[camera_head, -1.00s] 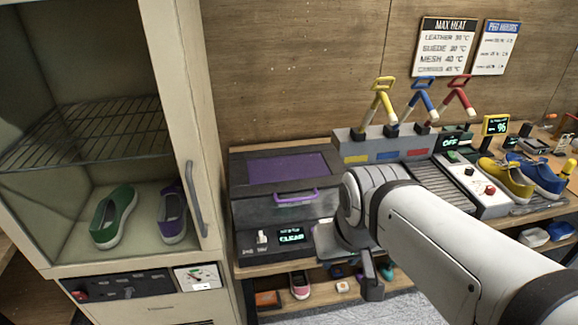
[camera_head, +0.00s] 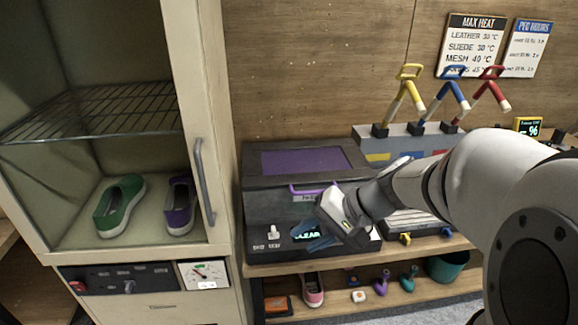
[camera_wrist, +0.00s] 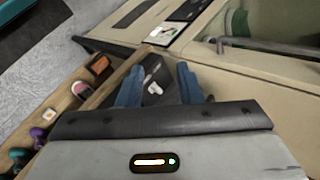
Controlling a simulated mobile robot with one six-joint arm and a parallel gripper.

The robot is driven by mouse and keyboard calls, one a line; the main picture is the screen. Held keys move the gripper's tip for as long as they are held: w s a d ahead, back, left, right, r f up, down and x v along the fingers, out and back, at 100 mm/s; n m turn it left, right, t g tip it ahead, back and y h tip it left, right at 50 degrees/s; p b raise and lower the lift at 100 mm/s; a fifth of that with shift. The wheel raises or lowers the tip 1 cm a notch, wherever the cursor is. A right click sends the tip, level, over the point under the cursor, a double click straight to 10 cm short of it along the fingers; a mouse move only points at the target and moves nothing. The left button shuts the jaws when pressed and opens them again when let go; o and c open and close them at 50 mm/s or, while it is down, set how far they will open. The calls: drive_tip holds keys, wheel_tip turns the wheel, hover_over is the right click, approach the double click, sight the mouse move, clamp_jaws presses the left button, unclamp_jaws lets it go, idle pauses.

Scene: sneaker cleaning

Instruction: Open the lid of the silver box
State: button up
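The silver box (camera_head: 268,202) is a dark grey metal case on the bench. Its lid (camera_head: 345,160) is down, with a purple panel on top and a purple handle (camera_head: 305,190) at its front edge. My gripper (camera_head: 318,240) is in front of the box, below the handle, and covers part of the lit display and front panel. Its two blue fingers stand apart with nothing held between them, as the wrist view shows (camera_wrist: 159,86). Whether a finger touches the box cannot be told. The handle's right end is close to my wrist.
A cream cabinet (camera_head: 222,150) with green and purple shoes stands close to the left. A rack (camera_head: 400,132) with yellow, blue and red handled tools is right of the box. A lower shelf holds a pink shoe (camera_head: 313,290) and a teal bin (camera_head: 449,266).

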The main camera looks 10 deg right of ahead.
drive_tip(key=w+d+f+m+t+y+b, duration=0.3)
drive_tip(key=w, duration=0.5)
drive_tip(key=m+t+b, duration=0.3)
drive_tip(key=t, duration=0.3)
approach(317, 193)
drive_tip(key=x, duration=0.4)
drive_tip(key=shift+g, duration=0.3)
drive_tip(key=p+x, duration=0.1)
drive_tip(key=x, duration=0.5)
drive_tip(key=shift+w+a, duration=0.15)
drive_tip(key=shift+w, duration=0.2)
clamp_jaws()
